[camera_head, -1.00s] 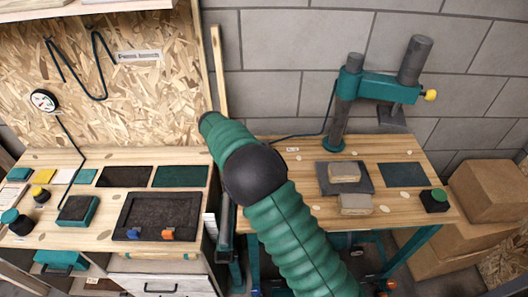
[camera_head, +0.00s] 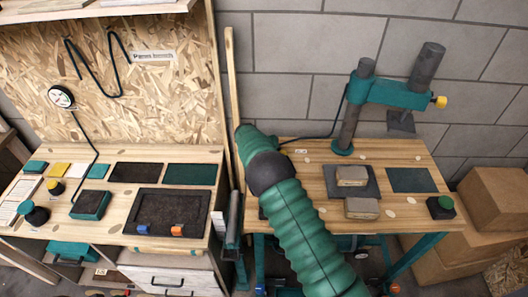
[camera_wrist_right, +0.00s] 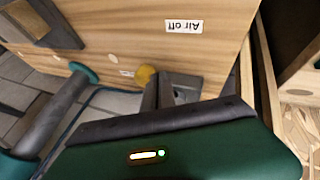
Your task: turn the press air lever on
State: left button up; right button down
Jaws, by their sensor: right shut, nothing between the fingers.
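A yellow ball knob (camera_wrist_right: 146,74), which looks like the air lever's end, shows in the right wrist view just beyond my fingertips. A white "Air off" label (camera_wrist_right: 183,26), upside down in this view, is on the wooden bench top near it. My right gripper (camera_wrist_right: 160,88) is shut and empty, its dark fingers close to the knob; I cannot tell whether they touch. In the head view my green right arm covers the left part of the press bench, hiding the lever and gripper. The press (camera_head: 392,92) stands at the back of this bench. My left gripper is not in view.
The press bench (camera_head: 405,155) holds a dark plate with light blocks (camera_head: 351,176) and a black-and-green button box (camera_head: 440,207). A second workbench (camera_head: 100,235) stands left across a narrow gap. Cardboard boxes (camera_head: 490,210) stand at the right. A block wall closes the back.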

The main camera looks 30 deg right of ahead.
jog(key=shift+s+d, duration=0.1)
jog(key=shift+d, duration=0.05)
jog(key=shift+f, duration=0.1)
jog(key=shift+d, duration=0.1)
